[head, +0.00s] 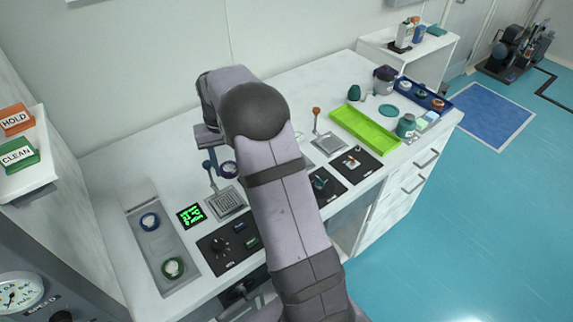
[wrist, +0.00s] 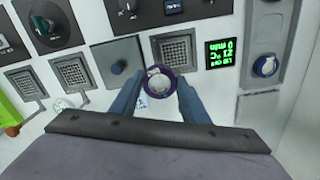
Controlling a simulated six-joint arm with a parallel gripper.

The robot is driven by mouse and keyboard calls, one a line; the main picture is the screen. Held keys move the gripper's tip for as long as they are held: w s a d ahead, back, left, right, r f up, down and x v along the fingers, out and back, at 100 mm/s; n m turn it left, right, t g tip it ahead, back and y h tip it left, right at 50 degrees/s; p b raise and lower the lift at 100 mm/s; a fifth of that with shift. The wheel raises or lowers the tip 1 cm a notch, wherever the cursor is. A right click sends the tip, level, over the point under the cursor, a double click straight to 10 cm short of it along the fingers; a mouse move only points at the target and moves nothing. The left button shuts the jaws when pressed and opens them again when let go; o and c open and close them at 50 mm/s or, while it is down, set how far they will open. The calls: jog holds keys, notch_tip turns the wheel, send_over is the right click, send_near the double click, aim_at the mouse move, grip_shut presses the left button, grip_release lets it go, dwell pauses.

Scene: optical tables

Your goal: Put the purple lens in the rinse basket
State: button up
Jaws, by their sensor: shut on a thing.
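The purple lens (wrist: 158,80), a round piece with a dark purple rim, is between the two blue fingers of my gripper (wrist: 158,98), which is shut on it. In the head view the lens (head: 229,169) shows just left of my arm, above the bench, with one finger beside it and the other hidden. A square grey mesh-bottomed holder (wrist: 174,48) lies just beyond the lens in the wrist view; it also shows below the lens in the head view (head: 228,202). I cannot tell whether this holder is the rinse basket, as no label is readable.
A grey tray (head: 152,222) with a blue-rimmed and a green-rimmed lens is at left. A green-lit display (head: 190,216) and a black control panel (head: 222,258) are near the mesh holder. A lime tray (head: 365,128) is at right.

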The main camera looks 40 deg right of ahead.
jog(key=s+d+m+b, duration=0.1)
jog(key=d+m, duration=0.2)
jog(key=d, duration=2)
jog(key=shift+s+f+p, duration=0.2)
jog(key=shift+f+p, duration=1.4)
jog(key=shift+f, duration=3.35)
jog(key=shift+f, duration=0.1)
jog(key=shift+f, duration=0.1)
jog(key=o, duration=1)
jog(key=shift+o, duration=0.3)
